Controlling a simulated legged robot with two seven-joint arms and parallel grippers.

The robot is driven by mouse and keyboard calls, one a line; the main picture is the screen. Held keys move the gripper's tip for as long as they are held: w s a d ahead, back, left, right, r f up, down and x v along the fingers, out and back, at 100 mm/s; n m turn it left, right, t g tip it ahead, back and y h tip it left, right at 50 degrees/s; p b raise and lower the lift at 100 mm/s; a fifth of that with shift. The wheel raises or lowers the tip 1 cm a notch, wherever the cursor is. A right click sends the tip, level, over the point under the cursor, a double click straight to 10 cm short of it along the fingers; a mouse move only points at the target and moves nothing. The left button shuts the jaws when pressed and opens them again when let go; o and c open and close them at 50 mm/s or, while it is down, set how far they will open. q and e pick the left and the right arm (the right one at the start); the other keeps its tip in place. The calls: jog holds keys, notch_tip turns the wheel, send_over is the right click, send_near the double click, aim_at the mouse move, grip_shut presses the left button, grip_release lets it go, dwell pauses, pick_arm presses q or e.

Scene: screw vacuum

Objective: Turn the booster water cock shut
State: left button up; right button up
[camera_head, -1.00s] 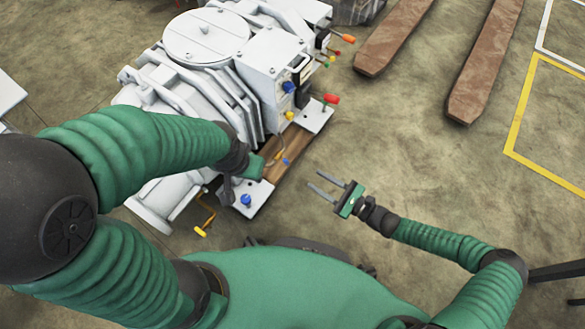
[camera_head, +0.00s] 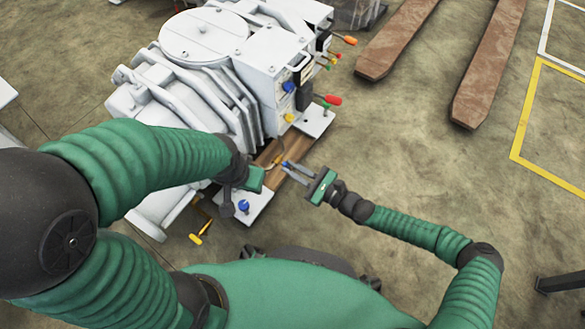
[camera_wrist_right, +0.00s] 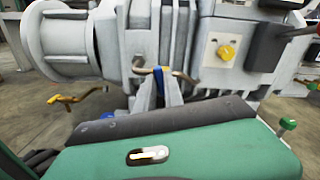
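The white vacuum machine (camera_head: 212,98) stands at upper centre-left in the head view. A small blue-handled cock (camera_head: 285,163) with a brass pipe sits low on its near side; I cannot tell for sure that it is the booster water cock. In the right wrist view its blue handle (camera_wrist_right: 159,84) stands upright between my fingers. My right gripper (camera_head: 287,169) is open, pointing left, with its fingertips around or just short of this handle; contact is unclear. My left gripper (camera_head: 252,179) is beside the machine's front corner, its fingers hidden.
Nearby are a yellow-handled lever (camera_head: 197,238), a blue knob (camera_head: 243,205) on the base plate, a yellow knob (camera_head: 289,117) and a red-handled lever (camera_head: 332,100). Brown beams (camera_head: 487,65) lie at upper right.

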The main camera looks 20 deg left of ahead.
grip_shut()
jog(key=m+p, duration=0.3)
jog(key=shift+p, duration=0.35)
jog(key=o, duration=0.7)
grip_release()
jog(key=shift+d, duration=0.1)
